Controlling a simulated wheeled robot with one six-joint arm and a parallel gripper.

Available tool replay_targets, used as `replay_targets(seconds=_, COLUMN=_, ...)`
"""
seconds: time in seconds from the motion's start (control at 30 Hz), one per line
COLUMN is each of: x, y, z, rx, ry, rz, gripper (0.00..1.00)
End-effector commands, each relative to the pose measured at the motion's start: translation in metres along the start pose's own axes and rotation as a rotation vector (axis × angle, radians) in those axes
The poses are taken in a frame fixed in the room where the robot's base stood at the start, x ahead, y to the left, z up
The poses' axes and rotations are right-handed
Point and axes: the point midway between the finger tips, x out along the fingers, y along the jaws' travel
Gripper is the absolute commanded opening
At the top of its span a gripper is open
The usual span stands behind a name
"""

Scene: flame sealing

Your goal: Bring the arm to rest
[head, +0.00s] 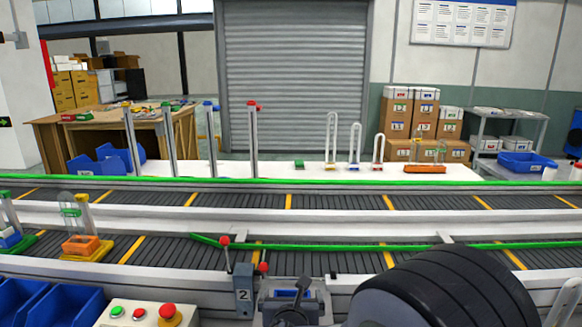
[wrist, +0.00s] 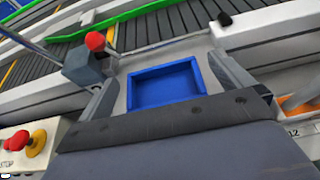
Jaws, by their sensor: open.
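My gripper (wrist: 163,60) shows in the wrist view with its two grey fingers spread wide apart, and nothing is held between them. Beneath and beyond it lies a blue shallow rectangular recess (wrist: 167,84) in a grey fixture. In the head view I cannot clearly make out the gripper. A grey fixture with a small blue panel (head: 290,294) stands at the front edge of the line there. A dark rounded part fills the lower right and hides what is behind it.
A red-knobbed lever (wrist: 95,41) stands close to the left finger. A button box (head: 140,313) with red and green buttons and blue bins (head: 66,306) are at lower left. The conveyor (head: 330,258) runs across, carrying an orange item (head: 81,244) at left. Its middle is clear.

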Motion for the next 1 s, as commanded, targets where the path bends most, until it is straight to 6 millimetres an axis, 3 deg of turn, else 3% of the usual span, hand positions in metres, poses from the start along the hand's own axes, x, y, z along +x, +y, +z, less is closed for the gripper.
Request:
replay_targets(seconds=0.4, x=-0.001, y=0.000, z=0.002, rx=-0.001, ry=0.001, rz=-0.001, gripper=1.00)
replay_targets(seconds=0.6, x=0.006, y=0.000, z=-0.016, rx=-0.001, ry=0.002, rz=0.000, gripper=1.00)
replay_targets(seconds=0.67, x=-0.006, y=0.001, z=-0.007, rx=0.000, ry=-0.002, rz=0.003, gripper=1.00)
replay_targets(seconds=1.0, x=-0.065, y=0.002, z=-0.007, rx=0.001, ry=-0.002, rz=0.005, gripper=1.00)
